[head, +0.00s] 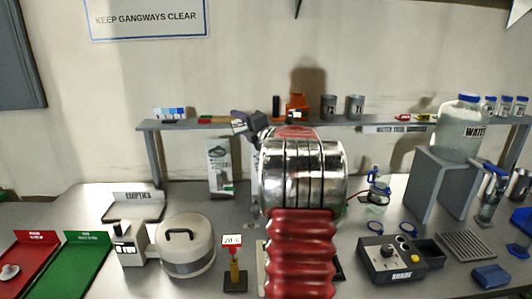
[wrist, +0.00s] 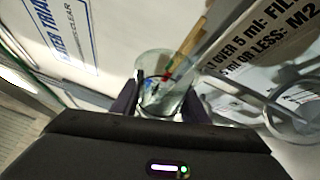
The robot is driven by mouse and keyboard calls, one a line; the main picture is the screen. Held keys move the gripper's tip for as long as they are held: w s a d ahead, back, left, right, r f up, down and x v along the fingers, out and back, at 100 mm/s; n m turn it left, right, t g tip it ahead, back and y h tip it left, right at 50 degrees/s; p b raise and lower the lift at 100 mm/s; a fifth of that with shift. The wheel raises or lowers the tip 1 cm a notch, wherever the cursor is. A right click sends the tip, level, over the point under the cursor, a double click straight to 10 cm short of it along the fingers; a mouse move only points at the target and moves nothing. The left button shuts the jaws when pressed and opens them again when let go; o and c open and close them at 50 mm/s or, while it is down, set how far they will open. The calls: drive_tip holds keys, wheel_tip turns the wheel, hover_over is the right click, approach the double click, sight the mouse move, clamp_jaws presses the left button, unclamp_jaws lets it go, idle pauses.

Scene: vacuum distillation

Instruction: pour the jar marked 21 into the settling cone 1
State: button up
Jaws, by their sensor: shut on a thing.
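In the wrist view a clear glass jar (wrist: 158,92) sits between the dark fingers of my gripper (wrist: 160,104), which is shut on it. Its mark cannot be read, and a red spot and a tan stick-like shape show at or behind it. In the head view my gripper (head: 246,123) is partly hidden behind my chrome arm link, near the shelf's height. The jar cannot be made out there. I cannot pick out settling cone 1; my arm covers the middle of the bench.
A shelf (head: 190,125) with grey numbered cups (head: 329,106) runs along the wall. A large water bottle (head: 463,122) stands on a grey stand (head: 441,185) at right. A round white lidded pot (head: 186,252), a small sign stand (head: 234,270) and a grey control box (head: 392,258) stand in front.

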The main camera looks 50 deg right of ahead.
drive_tip(key=shift+s+d+r+m, duration=0.2)
drive_tip(key=shift+d+r+m, duration=0.15)
drive_tip(key=shift+m, duration=0.15)
idle(0.6)
drive_tip(key=shift+s+d+r+m+t+h+p, duration=0.15)
drive_tip(key=shift+r+m+t+p, duration=0.15)
drive_tip(key=shift+m, duration=0.25)
drive_tip(key=shift+r+m+t+h+p, duration=0.15)
drive_tip(key=shift+r+m+t+p, duration=0.15)
drive_tip(key=shift+m, duration=0.25)
idle(1.1)
drive_tip(key=f+n, duration=0.1)
drive_tip(key=a+f+n+g, duration=0.1)
drive_tip(key=n, duration=0.1)
drive_tip(key=w+n, duration=0.1)
drive_tip(key=shift+a+f+n+g+y, duration=0.25)
drive_tip(key=shift+f+n+g+y, duration=0.05)
drive_tip(key=shift+f+g+y, duration=0.1)
drive_tip(key=shift+f, duration=0.1)
